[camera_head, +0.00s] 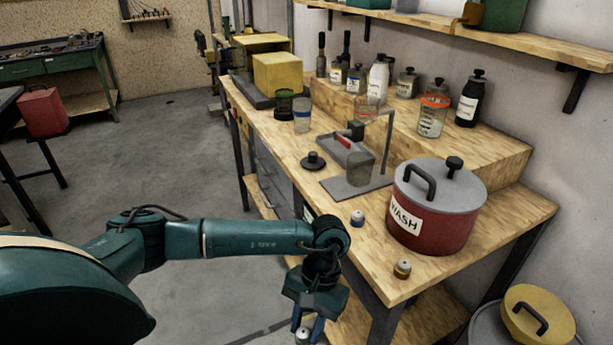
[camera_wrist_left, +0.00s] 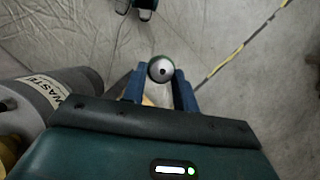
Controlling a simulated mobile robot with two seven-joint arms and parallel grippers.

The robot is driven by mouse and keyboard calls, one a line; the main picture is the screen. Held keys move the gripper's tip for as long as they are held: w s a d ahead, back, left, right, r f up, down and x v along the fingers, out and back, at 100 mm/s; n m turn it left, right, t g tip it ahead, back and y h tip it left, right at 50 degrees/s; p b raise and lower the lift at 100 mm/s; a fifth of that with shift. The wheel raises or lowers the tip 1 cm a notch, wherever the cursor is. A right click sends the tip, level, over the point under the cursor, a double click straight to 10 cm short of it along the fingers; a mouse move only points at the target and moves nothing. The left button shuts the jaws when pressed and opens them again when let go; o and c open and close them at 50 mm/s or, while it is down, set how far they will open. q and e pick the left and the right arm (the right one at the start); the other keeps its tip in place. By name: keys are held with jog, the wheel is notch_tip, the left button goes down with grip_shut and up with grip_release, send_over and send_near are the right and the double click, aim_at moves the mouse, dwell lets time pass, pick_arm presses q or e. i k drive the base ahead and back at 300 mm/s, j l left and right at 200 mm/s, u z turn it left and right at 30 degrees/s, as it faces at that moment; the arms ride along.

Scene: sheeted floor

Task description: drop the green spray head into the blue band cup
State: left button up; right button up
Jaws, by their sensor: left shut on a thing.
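My left gripper (camera_head: 306,330) hangs low in front of the bench, at the bottom edge of the head view. It is shut on a small spray head (camera_head: 303,336), taken as the green one; its pale, rounded top shows and its body is mostly hidden. In the left wrist view the spray head (camera_wrist_left: 160,69) sits between the two blue fingertips (camera_wrist_left: 158,86), showing a grey-white top with a dark hole. The blue band cup (camera_head: 302,120), clear with a blue band, stands upright toward the far left of the bench, well away from the gripper. My right gripper is out of view.
A stand (camera_head: 352,188), black knobbed disc (camera_head: 313,161) and red WASH pot (camera_head: 432,222) occupy the bench. Blue (camera_head: 357,218) and yellowish (camera_head: 402,268) spray heads stand near its front edge. A WASTE bin (camera_wrist_left: 55,92) is close left.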

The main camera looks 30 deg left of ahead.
aim_at(303, 132)
jog(key=j+z, duration=0.35)
jog(key=j, duration=0.55)
jog(key=k+j+z, duration=0.1)
jog(key=j+z, duration=0.3)
jog(key=j, duration=0.5)
jog(key=j+z, duration=0.2)
jog(key=j, duration=0.4)
jog(key=j+z, duration=0.25)
jog(key=j, duration=0.35)
jog(key=k+j+z, duration=0.2)
jog(key=j, duration=0.4)
jog(key=i, duration=0.05)
